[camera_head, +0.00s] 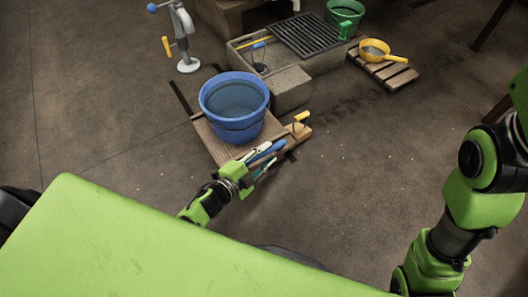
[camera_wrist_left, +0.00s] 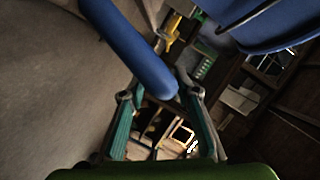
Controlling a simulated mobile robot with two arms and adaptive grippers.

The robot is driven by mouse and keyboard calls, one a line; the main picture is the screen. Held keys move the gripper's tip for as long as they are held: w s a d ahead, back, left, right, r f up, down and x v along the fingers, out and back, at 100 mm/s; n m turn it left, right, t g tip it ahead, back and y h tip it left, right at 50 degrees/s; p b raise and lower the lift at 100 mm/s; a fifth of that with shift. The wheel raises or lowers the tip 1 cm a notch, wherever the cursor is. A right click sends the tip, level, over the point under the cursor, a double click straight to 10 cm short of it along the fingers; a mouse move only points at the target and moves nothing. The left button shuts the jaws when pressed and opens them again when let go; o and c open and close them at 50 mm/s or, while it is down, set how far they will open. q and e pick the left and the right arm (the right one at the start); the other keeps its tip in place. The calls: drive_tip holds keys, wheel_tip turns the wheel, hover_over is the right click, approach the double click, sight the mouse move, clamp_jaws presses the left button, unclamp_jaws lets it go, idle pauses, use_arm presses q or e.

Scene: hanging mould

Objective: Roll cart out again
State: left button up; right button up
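The cart (camera_head: 212,142) is a low wooden platform on the floor, with a blue tub (camera_head: 236,127) of water standing on it. A blue bar (camera_head: 270,151), apparently the cart's handle, is at its near edge. My left gripper (camera_head: 261,162) is at this bar. In the left wrist view the blue bar (camera_wrist_left: 140,50) runs down from the top, its lower end between the open fingertips (camera_wrist_left: 160,95). The fingers are apart; no firm grip shows. The right arm stands at the right side; its gripper is out of view.
A stone trough (camera_head: 290,80) with a dark grate (camera_head: 305,36) is behind the cart. A green bucket (camera_head: 345,14) and a yellow pan (camera_head: 374,50) on a slatted board (camera_head: 397,77) are beyond. A grey stand (camera_head: 183,40) is back left. The right floor is clear.

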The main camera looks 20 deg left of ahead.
use_arm(q)
drive_tip(key=shift+a, duration=0.2)
drive_tip(key=v, duration=1.2)
drive_tip(key=shift+d+r, duration=0.1)
drive_tip(key=shift+d, duration=0.05)
